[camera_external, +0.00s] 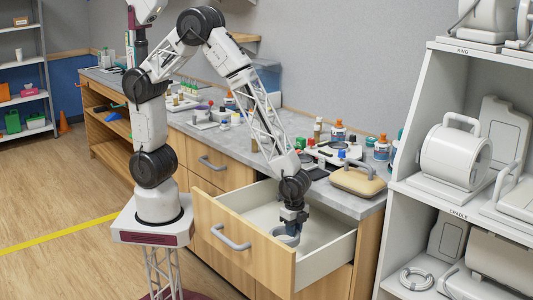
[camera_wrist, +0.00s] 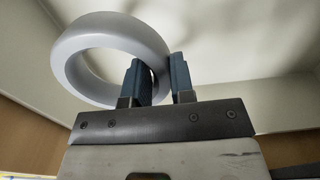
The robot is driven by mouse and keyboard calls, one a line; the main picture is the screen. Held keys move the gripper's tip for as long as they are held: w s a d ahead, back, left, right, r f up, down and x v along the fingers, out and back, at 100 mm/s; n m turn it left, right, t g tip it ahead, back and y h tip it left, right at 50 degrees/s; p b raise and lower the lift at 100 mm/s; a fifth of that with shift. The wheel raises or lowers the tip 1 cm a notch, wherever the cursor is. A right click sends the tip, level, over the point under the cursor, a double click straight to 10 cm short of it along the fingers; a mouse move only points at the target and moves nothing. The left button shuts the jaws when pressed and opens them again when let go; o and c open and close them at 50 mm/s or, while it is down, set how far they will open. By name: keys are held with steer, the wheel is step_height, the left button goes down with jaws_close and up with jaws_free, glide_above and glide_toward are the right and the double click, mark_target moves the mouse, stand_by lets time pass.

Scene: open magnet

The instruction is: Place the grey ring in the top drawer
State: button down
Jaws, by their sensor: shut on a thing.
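The grey ring (camera_wrist: 68,68) is a thick, smooth band in the wrist view. One side of its wall sits between the two blue fingers of my gripper (camera_wrist: 158,72), which is shut on it. In the external view my gripper (camera_external: 291,222) reaches down into the open top drawer (camera_external: 236,246), just under the counter. The ring (camera_external: 284,238) shows there below the fingers, within the drawer walls. I cannot tell whether it touches the drawer floor. The drawer has a wooden front with a grey handle and a pale, otherwise empty-looking inside.
The grey counter (camera_external: 358,205) above the drawer carries a tan case (camera_external: 357,180) and several bottles and small items. A white shelf unit (camera_external: 408,180) stands at the right, with another ring-like object (camera_external: 416,278) low down.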

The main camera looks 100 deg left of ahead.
steer(key=shift+f, duration=1.85)
steer(key=shift+f, duration=1.85)
steer(key=shift+f, duration=0.1)
steer(key=c, duration=1)
jaws_free()
step_height(320, 180, up, 12)
